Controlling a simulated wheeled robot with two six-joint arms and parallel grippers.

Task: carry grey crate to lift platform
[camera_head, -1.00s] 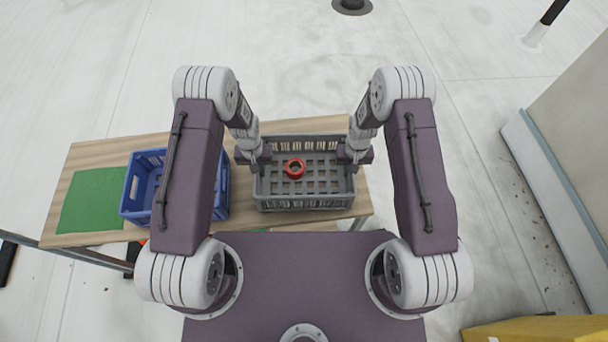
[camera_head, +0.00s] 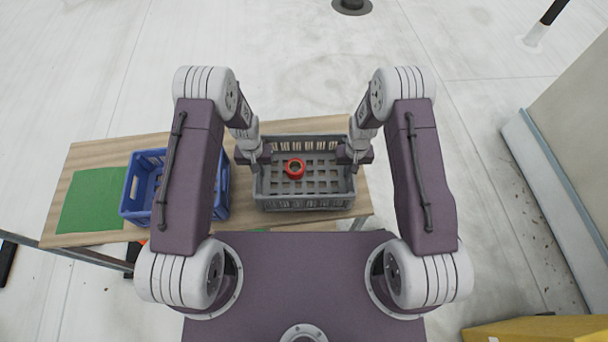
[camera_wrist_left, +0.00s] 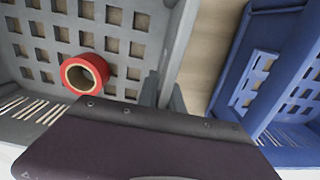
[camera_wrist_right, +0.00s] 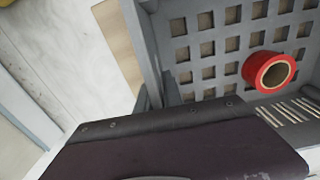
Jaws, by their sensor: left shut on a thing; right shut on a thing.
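The grey crate (camera_head: 305,203) is at the right end of a wooden table, with a red roll (camera_head: 294,168) lying inside it. My left gripper (camera_head: 257,162) is shut on the crate's left wall; the left wrist view shows its fingers (camera_wrist_left: 162,92) on either side of the grey rim (camera_wrist_left: 180,40). My right gripper (camera_head: 351,160) is shut on the right wall; its fingers (camera_wrist_right: 157,98) clasp the rim in the right wrist view. The crate looks level. I cannot tell whether it touches the table. No lift platform can be made out.
A blue crate (camera_head: 135,215) stands left of the grey one, with a narrow gap between them. A green mat (camera_head: 88,200) lies on the table (camera_head: 75,165) at the far left. A yellow object (camera_head: 540,330) is at the lower right.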

